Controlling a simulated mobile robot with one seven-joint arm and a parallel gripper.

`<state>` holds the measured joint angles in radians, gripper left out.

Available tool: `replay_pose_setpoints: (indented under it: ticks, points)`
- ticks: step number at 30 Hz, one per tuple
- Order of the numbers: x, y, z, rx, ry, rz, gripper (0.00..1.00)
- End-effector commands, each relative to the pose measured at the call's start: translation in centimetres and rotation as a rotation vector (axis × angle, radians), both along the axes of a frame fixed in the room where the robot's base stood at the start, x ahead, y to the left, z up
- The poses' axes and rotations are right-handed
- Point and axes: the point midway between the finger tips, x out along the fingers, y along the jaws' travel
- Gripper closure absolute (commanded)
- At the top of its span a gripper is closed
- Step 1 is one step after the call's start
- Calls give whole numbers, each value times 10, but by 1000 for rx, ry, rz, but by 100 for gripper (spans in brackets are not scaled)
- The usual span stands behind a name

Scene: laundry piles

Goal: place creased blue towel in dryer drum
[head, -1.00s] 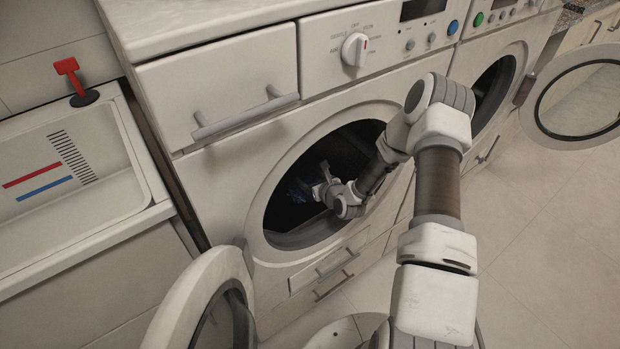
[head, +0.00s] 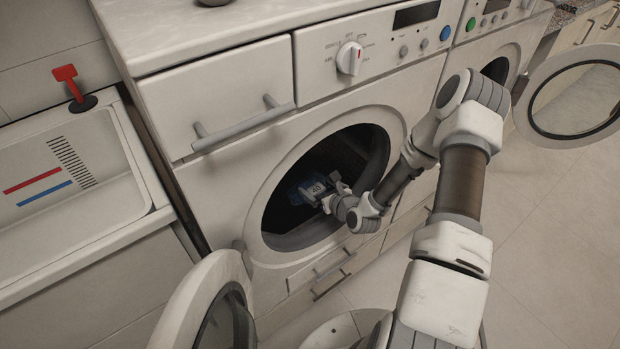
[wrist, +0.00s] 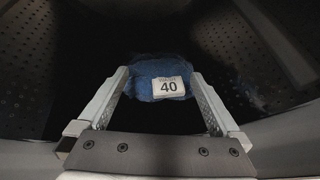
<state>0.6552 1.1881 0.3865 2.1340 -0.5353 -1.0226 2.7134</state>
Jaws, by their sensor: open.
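The creased blue towel (head: 297,193) is inside the round opening of the front-loading machine (head: 225,205), a bunched bundle with a white tag reading 40. In the wrist view the towel (wrist: 140,84) lies between and just beyond my fingertips. My gripper (wrist: 160,82) is open, with one finger at each side of the towel; whether either finger touches it I cannot tell. In the head view my gripper (head: 326,192) reaches into the opening from the right. The perforated drum wall (wrist: 50,40) shows around it, and the drum's depth is dark.
The machine's round door (head: 190,305) stands open at the lower left. A second machine (head: 510,50) with an open door (head: 530,105) is to the right. The floor at right is clear.

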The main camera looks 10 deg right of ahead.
Motion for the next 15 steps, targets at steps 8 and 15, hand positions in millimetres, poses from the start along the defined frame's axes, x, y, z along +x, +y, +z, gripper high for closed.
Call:
replay_pose_setpoints:
  ticks: [8, 15]
  points:
    - [-35, -10, 19, 0, 0, -1, 0]
    - [-40, -11, 21, 0, -1, 0, 0]
